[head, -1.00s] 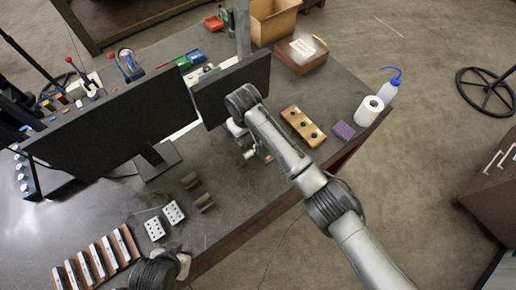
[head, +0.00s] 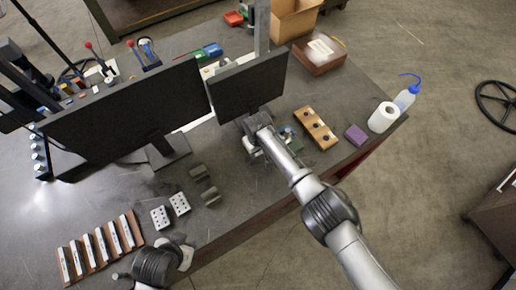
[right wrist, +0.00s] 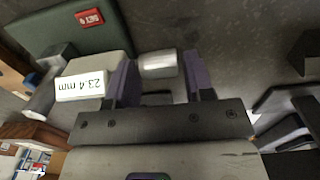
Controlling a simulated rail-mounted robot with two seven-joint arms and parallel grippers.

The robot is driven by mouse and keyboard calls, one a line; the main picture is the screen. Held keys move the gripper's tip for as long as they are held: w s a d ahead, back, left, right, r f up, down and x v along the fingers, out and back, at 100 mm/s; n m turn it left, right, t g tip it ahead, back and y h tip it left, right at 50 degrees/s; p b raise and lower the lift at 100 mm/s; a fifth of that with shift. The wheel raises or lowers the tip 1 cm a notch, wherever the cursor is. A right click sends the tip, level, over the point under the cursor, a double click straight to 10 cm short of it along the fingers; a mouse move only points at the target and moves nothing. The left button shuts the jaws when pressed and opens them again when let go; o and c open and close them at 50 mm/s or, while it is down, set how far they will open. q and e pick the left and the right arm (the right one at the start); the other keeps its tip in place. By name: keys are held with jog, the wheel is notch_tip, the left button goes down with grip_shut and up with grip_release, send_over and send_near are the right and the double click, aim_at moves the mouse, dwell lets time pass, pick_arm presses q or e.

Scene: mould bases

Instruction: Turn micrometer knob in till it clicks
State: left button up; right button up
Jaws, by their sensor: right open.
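In the right wrist view, the fingers of my right gripper (right wrist: 158,82) are open. A smooth silver cylinder, which looks like the micrometer knob (right wrist: 158,64), shows between them with small gaps on both sides. Left of the fingers is the pale micrometer body with a white readout (right wrist: 80,85) that reads 23.4 mm, upside down. A dark green block (right wrist: 65,38) with a red label lies beyond it. In the head view, my right forearm reaches to beside the small monitor and hides most of the micrometer. Only part of my left arm shows at the bottom; I cannot make out its gripper.
The small monitor (head: 247,88) stands close behind my right arm. Perforated blocks (head: 170,211) and a wooden rack (head: 100,249) lie at lower left.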

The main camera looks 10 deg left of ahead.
jog(key=c, duration=0.6)
jog(key=p, duration=0.2)
jog(key=t+y+p, duration=0.1)
jog(key=shift+s+d+r+t+p, duration=0.15)
jog(key=shift+s+r+t+p, duration=0.15)
jog(key=shift+p, duration=0.1)
jog(key=shift+c, duration=0.2)
jog(key=shift+f+y+p, duration=0.15)
jog(key=shift+y+p, duration=0.15)
jog(key=shift+p, duration=0.05)
jog(key=shift+s+d+f+t+y+p, duration=0.1)
jog(key=shift+f+t+y+p, duration=0.1)
jog(key=shift+t+y+p, duration=0.65)
jog(key=shift+s+d+f+t+y, duration=0.1)
jog(key=shift+t+y, duration=0.25)
jog(key=shift+t, duration=0.6)
jog(key=shift+t, duration=0.3)
